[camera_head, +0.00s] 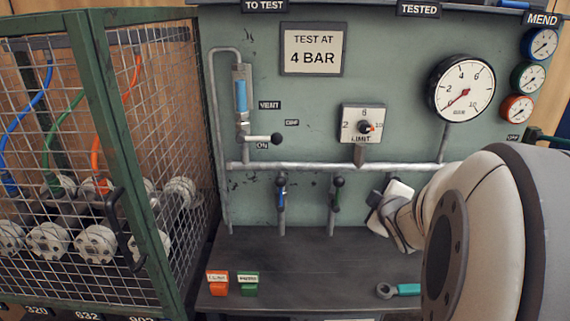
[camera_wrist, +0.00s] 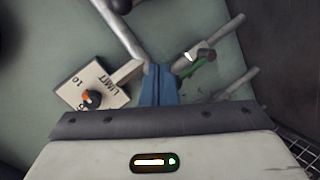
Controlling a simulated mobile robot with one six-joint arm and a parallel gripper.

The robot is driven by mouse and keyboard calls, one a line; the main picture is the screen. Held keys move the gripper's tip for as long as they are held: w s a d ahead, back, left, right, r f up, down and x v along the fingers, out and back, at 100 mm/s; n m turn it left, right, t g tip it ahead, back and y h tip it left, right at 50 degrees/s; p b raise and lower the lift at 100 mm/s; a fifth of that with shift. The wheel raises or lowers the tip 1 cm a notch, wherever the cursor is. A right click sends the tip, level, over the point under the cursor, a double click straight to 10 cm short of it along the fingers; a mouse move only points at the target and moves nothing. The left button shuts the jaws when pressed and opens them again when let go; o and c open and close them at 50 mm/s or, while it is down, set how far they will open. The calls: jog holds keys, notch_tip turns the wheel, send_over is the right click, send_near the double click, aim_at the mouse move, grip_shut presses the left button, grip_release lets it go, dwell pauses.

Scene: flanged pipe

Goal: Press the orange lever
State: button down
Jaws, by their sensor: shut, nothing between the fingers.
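No orange lever shows clearly in either view. In the head view, a blue-marked lever (camera_head: 282,188) and a green-marked lever (camera_head: 337,192) with dark knobs stand on stubs below the horizontal pipe. To their right, my gripper (camera_head: 395,208) and arm cover the panel, so anything behind them is hidden. In the wrist view my gripper's blue fingers (camera_wrist: 159,84) are shut with nothing between them, close to the panel piping. The green lever (camera_wrist: 201,70) shows just right of the fingertips there. I cannot tell whether the fingertips touch anything.
The limit dial (camera_head: 362,125) with an orange-marked knob and the pressure gauge (camera_head: 461,88) are on the panel. An orange block (camera_head: 218,286), a green block (camera_head: 248,286) and a teal-handled wrench (camera_head: 400,290) lie on the bench (camera_head: 310,265). A mesh cage (camera_head: 130,150) stands left.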

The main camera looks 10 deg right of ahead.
jog(key=d+f+n+t+y+b, duration=0.2)
jog(key=d+f+n+t+b, duration=0.2)
jog(key=n+b, duration=0.3)
jog(key=shift+d+f+t, duration=0.15)
jog(key=shift+f+t, duration=0.45)
jog(key=shift+f, duration=0.25)
jog(key=w, duration=0.3)
jog(key=w+b, duration=0.1)
jog(key=w, duration=0.2)
jog(key=w+d, duration=0.1)
jog(key=w, duration=0.2)
jog(key=shift+w+f, duration=0.1)
jog(key=shift+w, duration=0.15)
jog(key=d, duration=0.1)
jog(key=s+d, duration=0.1)
jog(key=d, duration=0.1)
jog(key=shift+b, duration=0.4)
jog(key=shift+s+d, duration=0.15)
jog(key=shift+d, duration=0.2)
